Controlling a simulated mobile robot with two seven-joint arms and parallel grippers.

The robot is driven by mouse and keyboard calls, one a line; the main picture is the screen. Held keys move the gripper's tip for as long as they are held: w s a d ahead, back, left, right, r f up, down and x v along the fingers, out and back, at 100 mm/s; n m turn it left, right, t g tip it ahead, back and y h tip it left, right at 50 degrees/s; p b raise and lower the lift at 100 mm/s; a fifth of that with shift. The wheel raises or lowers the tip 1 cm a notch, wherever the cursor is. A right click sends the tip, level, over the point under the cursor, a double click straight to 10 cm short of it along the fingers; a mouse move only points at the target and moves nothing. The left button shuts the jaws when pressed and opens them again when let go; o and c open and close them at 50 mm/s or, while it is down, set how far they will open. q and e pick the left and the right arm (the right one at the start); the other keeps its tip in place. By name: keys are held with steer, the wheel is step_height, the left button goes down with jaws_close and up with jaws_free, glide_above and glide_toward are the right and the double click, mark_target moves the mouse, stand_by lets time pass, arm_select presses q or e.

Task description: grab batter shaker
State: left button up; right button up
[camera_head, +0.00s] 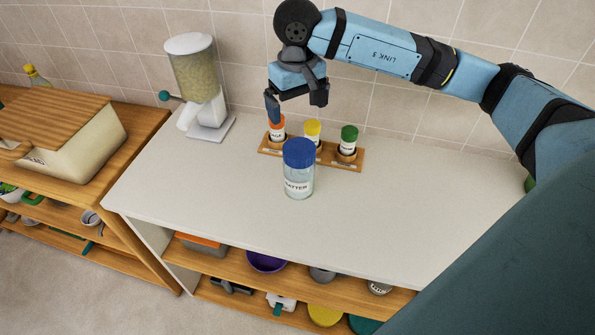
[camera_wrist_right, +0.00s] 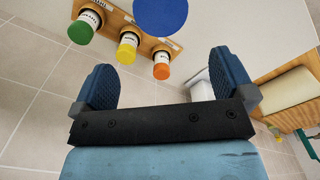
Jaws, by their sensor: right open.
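The batter shaker (camera_head: 298,178) is a clear jar with a blue lid and a "BATTER" label. It stands upright on the white counter. Its round blue lid also shows at the top of the right wrist view (camera_wrist_right: 160,12), cut off by the frame edge. My right gripper (camera_head: 296,108) hangs above and behind the shaker, near the wall and over the small spice bottles. In the right wrist view its two fingers (camera_wrist_right: 162,82) are wide apart with nothing between them. The shaker is apart from the fingers. My left gripper is not in view.
A wooden rack (camera_head: 352,164) behind the shaker holds orange (camera_head: 277,128), yellow (camera_head: 312,132) and green (camera_head: 348,138) capped bottles. A grain dispenser (camera_head: 196,82) stands at the back left. The counter (camera_head: 400,220) is clear to the right. Shelves below hold bowls and jars.

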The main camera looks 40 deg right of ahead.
mark_target(299, 148)
step_height(299, 148, down, 6)
steer(key=shift+s+f+p, duration=0.1)
steer(key=shift+p, duration=0.2)
steer(key=f, duration=0.2)
steer(key=s+f+p, duration=0.1)
steer(key=f, duration=0.1)
steer(key=shift+s+a, duration=0.1)
steer(key=shift+a, duration=0.05)
steer(key=shift+f, duration=0.6)
steer(key=c, duration=1.7)
steer(key=shift+r, duration=0.1)
